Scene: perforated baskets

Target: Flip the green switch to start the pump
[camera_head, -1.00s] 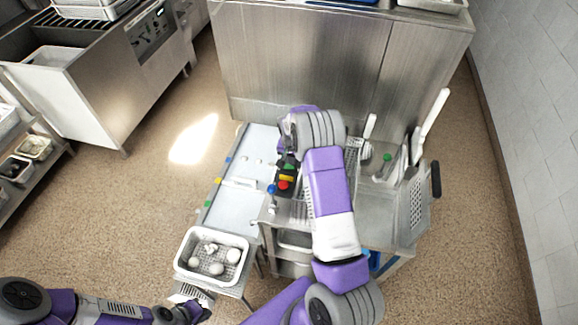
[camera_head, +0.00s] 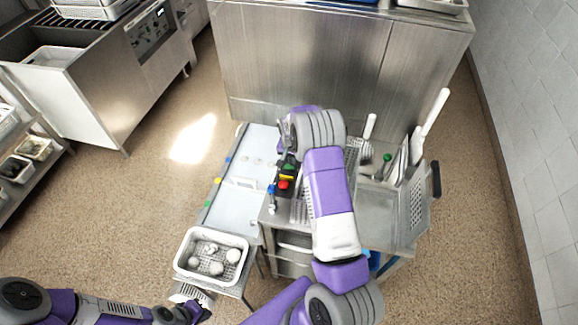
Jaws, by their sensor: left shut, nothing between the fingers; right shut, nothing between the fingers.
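A small dark switch box (camera_head: 286,180) with green, yellow and red parts stands on the steel cart, left of my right forearm. The green switch (camera_head: 289,167) is at its far end, partly covered by my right gripper; its position cannot be made out. My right gripper (camera_head: 287,157) is shut and empty, pointing down at the far end of the box. I cannot tell whether it touches the switch. My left gripper (camera_head: 196,312) is shut and empty at the bottom, beside the near end of the white basket (camera_head: 184,268).
The basket holds several pale round things. A pale table (camera_head: 232,208) with coloured edge marks lies left of the cart. A blue-topped fitting (camera_head: 271,190) stands near the switch box. White-handled utensils (camera_head: 432,118) and a perforated basket (camera_head: 415,210) are on the right.

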